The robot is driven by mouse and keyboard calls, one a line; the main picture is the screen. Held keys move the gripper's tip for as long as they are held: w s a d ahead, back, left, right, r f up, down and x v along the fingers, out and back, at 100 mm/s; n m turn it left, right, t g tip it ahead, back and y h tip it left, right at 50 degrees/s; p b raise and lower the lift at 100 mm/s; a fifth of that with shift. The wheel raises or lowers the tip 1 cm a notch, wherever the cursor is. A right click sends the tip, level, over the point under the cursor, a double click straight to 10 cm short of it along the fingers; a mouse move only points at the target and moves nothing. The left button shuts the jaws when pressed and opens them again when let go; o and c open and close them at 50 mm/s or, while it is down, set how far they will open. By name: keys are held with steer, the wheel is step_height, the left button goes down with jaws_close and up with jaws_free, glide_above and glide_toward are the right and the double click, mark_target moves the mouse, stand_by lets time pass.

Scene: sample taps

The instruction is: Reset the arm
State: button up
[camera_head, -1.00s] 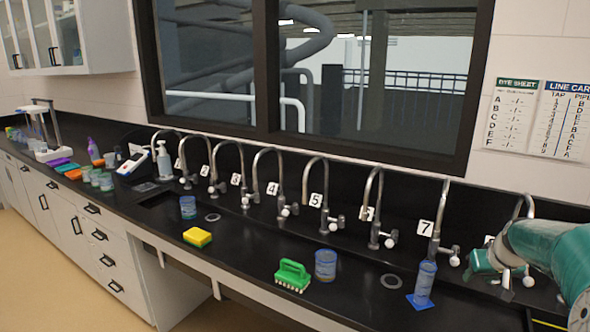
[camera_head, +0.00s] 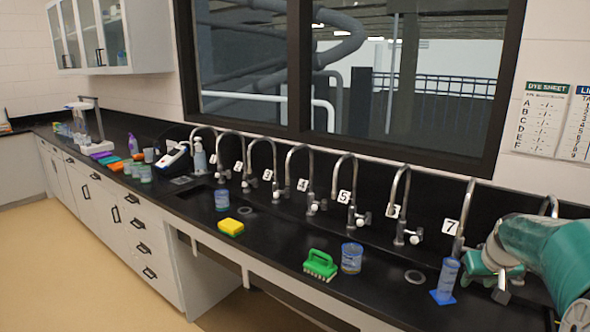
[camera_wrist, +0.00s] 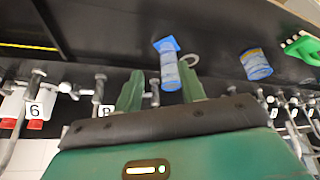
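My arm (camera_head: 548,255) is teal and reaches in from the right edge of the head view. It hangs over the counter near the tap labelled 7 (camera_head: 459,222). In the wrist view my gripper (camera_wrist: 160,82) shows two green fingers spread apart, with nothing held between them. A clear blue-tinted cylinder on a blue base (camera_head: 446,280) stands on the counter left of my gripper. The wrist view, which looks upside down, also shows this cylinder (camera_wrist: 169,70), just beyond the fingertips.
A beaker (camera_head: 351,258), a green brush (camera_head: 320,265), a yellow sponge (camera_head: 231,227) and another beaker (camera_head: 222,200) stand on the black counter (camera_head: 275,255). A row of numbered taps lines the back. Floor (camera_head: 70,250) is clear at left.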

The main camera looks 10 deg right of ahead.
steer(key=a+r+n, duration=0.1)
steer(key=a+r, duration=0.1)
steer(key=a, duration=0.9)
steer(key=a+r+n, duration=0.1)
steer(key=a+r, duration=0.1)
steer(key=a, duration=0.8)
steer(key=s+a+n+y, duration=0.2)
steer(key=s+a, duration=1.2)
steer(key=a, duration=0.4)
steer(key=shift+a+f+t, duration=0.2)
steer(key=shift+f+t, duration=0.05)
steer(key=shift+t, duration=0.15)
steer(key=shift+d, duration=0.1)
